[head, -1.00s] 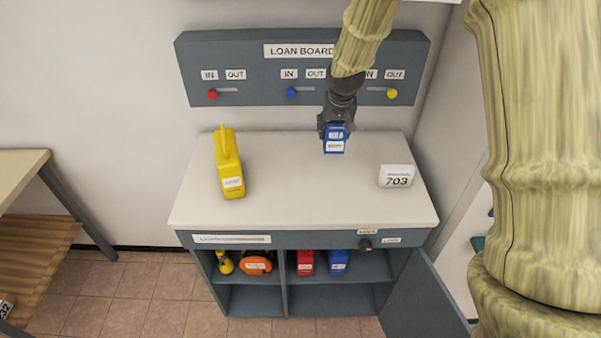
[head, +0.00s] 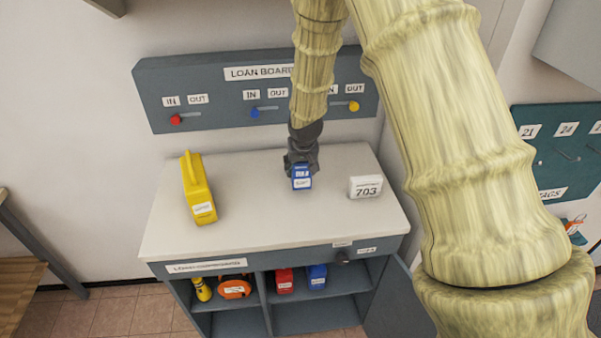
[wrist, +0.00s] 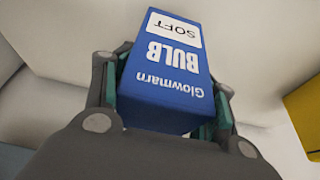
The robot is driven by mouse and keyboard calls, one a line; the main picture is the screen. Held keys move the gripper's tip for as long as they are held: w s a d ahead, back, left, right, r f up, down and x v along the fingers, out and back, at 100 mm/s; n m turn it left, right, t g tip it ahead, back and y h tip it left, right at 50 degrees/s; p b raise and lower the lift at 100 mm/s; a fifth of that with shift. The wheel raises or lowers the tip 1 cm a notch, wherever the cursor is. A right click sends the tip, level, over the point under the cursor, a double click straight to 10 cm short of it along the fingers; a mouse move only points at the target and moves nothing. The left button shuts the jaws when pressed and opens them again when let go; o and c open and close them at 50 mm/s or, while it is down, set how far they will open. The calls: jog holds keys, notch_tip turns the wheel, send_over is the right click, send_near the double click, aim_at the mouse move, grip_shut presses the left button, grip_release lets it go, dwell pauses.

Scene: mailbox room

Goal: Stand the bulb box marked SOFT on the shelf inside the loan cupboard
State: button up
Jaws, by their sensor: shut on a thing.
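My gripper (head: 301,163) is shut on a blue bulb box (head: 302,178) above the white top of the loan cupboard (head: 250,220). In the wrist view the box (wrist: 170,75) reads Glowmarn BULB and SOFT, upside down in the picture, held between both fingers (wrist: 165,100). Whether it touches the top is unclear. The cupboard front is open, its door (head: 395,305) swung out at the right. On the inner shelf (head: 345,283) stand a red box (head: 285,281) and another blue box (head: 317,277) in the right compartment.
A yellow container (head: 197,188) and a white block marked 703 (head: 365,187) stand on the cupboard top. A yellow item (head: 203,289) and an orange item (head: 234,288) sit in the left compartment. The loan board (head: 200,90) is behind. Shelf room shows right of the blue box.

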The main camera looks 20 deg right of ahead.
aim_at(301, 173)
jog(key=shift+f+p, duration=0.45)
jog(key=shift+f, duration=1.15)
jog(key=o, duration=1.2)
